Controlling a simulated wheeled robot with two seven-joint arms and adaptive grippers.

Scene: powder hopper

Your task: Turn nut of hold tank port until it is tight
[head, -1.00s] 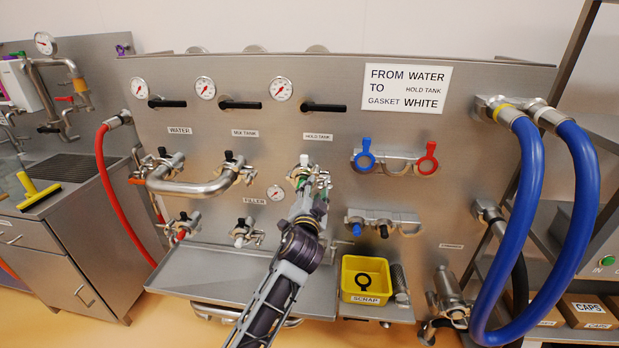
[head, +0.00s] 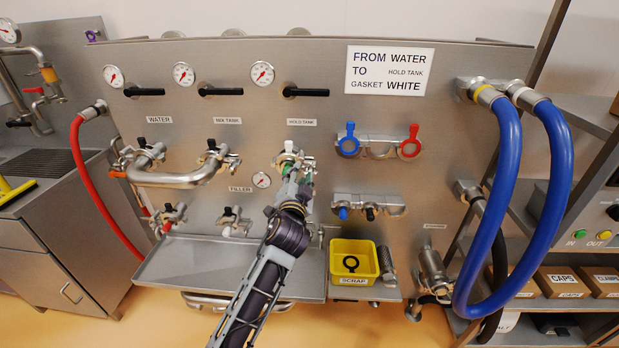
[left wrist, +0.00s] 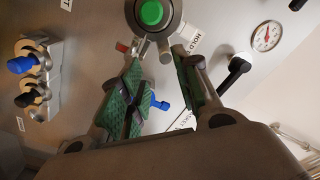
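The hold tank port (head: 290,158) is on the steel panel under the "HOLD TANK" label (head: 301,122). My left gripper (head: 303,178) is close to it, just below and right of it in the head view. In the left wrist view a round green face in a grey ring (left wrist: 150,12) is at the top, beyond the fingertips. My left gripper (left wrist: 157,80) has green-padded fingers standing apart. A small blue part (left wrist: 158,103) shows between them; I cannot tell whether either pad touches it. The nut cannot be made out clearly. My right gripper is not in view.
Left of it are the mix tank port (head: 213,160) and a bent steel pipe (head: 175,180). A black handle (head: 305,92) and gauge (head: 262,73) are above. Below are a steel tray (head: 190,258) and a yellow scrap bin (head: 340,272). Blue hoses (head: 560,190) hang at right.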

